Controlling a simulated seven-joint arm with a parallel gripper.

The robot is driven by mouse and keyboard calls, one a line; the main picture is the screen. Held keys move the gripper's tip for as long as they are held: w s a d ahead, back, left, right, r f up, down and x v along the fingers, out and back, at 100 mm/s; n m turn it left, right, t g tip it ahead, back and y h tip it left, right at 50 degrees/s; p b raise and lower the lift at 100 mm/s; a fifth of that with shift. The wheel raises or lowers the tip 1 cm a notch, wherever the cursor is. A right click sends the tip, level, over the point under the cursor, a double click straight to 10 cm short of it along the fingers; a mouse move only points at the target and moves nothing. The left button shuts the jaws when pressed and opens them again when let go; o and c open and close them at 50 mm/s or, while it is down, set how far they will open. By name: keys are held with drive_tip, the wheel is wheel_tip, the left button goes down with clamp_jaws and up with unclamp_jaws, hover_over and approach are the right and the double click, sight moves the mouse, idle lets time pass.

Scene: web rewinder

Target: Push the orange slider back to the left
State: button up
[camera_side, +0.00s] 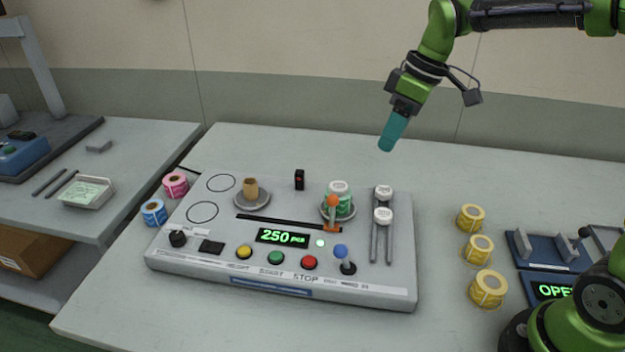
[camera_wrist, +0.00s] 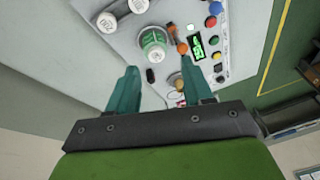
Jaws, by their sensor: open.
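The orange slider (camera_side: 333,202) stands upright at the right end of a dark slot (camera_side: 280,221) in the light grey console (camera_side: 200,260). Its orange foot shows at the slot, just in front of a green roll with a white top (camera_side: 340,188) on the right spindle. In the wrist view the orange slider (camera_wrist: 181,47) shows beside the green roll, close in picture to the right fingertip. My gripper (camera_side: 386,147) has teal fingers and hangs above and behind the console, to the right of the slider and clear of it. In the wrist view my gripper (camera_wrist: 158,68) is open with nothing between the fingers.
A tan core (camera_side: 250,187) stands on the left spindle. The display (camera_side: 283,237) reads 250. Yellow rolls (camera_side: 479,248) lie to the right. The table behind the console is clear.

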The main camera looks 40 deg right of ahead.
sight(335, 196)
drive_tip(key=w+a+r+n+g+y, duration=0.25)
drive_tip(key=w+n, duration=0.25)
drive_tip(key=n, duration=0.7)
drive_tip(key=shift+t+h, duration=0.25)
drive_tip(key=shift+h, duration=0.2)
drive_tip(key=x, duration=1.6)
drive_tip(key=shift+s, duration=0.25)
clamp_jaws()
